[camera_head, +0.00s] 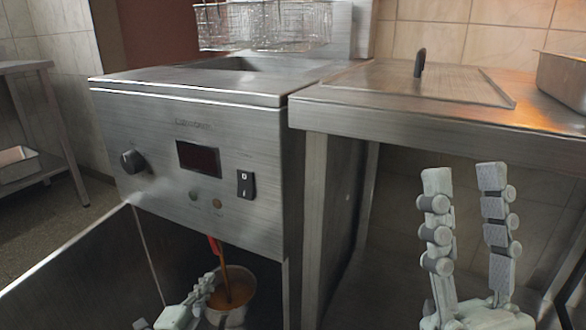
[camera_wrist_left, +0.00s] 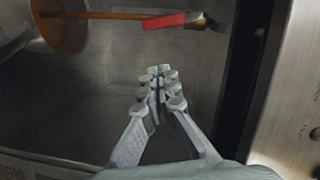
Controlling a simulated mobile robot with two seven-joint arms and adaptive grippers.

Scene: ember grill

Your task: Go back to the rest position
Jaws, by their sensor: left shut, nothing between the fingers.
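My left gripper (camera_head: 208,282) is low in the fryer's open lower cabinet in the head view. Its fingers are closed together and empty, and they also show in the left wrist view (camera_wrist_left: 157,75). A metal pot (camera_head: 236,298) is just beside it at the right, with brownish contents. A brown stick with a red end (camera_head: 214,244) leans up out of the pot. In the left wrist view the red end (camera_wrist_left: 174,20) lies beyond my fingertips, apart from them. My right gripper (camera_head: 465,172) points up in front of the steel table, its two fingers apart with nothing between them.
The fryer (camera_head: 150,110) has a knob, display and switch on its front, and a wire basket (camera_head: 265,25) above. The cabinet's open door (camera_head: 80,275) is at the left. The steel table (camera_head: 440,112) carries a lid with a black handle (camera_head: 420,62) and a tray (camera_head: 565,80).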

